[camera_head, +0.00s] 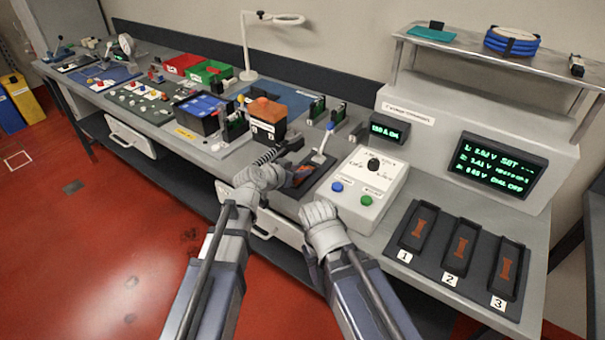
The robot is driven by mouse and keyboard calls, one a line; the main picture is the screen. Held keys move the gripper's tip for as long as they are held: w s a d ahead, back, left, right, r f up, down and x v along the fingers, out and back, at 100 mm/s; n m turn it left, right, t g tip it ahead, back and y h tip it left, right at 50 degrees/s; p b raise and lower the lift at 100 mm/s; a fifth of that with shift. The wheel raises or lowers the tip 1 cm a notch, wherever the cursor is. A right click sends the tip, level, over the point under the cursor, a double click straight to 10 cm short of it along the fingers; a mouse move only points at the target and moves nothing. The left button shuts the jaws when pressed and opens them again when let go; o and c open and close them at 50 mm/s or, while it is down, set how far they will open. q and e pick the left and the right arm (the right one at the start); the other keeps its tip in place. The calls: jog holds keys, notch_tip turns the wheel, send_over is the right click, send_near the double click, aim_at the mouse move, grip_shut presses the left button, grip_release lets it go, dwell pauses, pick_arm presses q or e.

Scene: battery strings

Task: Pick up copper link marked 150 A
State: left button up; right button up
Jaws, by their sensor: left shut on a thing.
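My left gripper (280,176) is at the dark fixture (318,178) near the front edge of the bench. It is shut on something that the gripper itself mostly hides. An orange-brown copper-coloured piece (302,172) shows in the fixture just right of its fingers; I cannot tell whether they hold it. Copper-coloured link shapes lie in slot 1 (419,227), slot 2 (461,246) and slot 3 (506,269) of the black trays at right. No 150 A marking on a link is legible. My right gripper (322,214) is left of the white control box, its fingertips unclear.
The white control box (361,192) has a black knob and blue and green buttons. A lever with a blue handle (326,139) rises from the fixture. A black-and-orange battery block (267,120) stands behind. A black ribbed piece (268,155) is beside my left gripper. Displays (497,164) stand at right.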

pick_arm(q)
grip_shut()
jog(key=shift+r, duration=0.15)
notch_tip(320, 180, up, 10)
jog(key=p, duration=1)
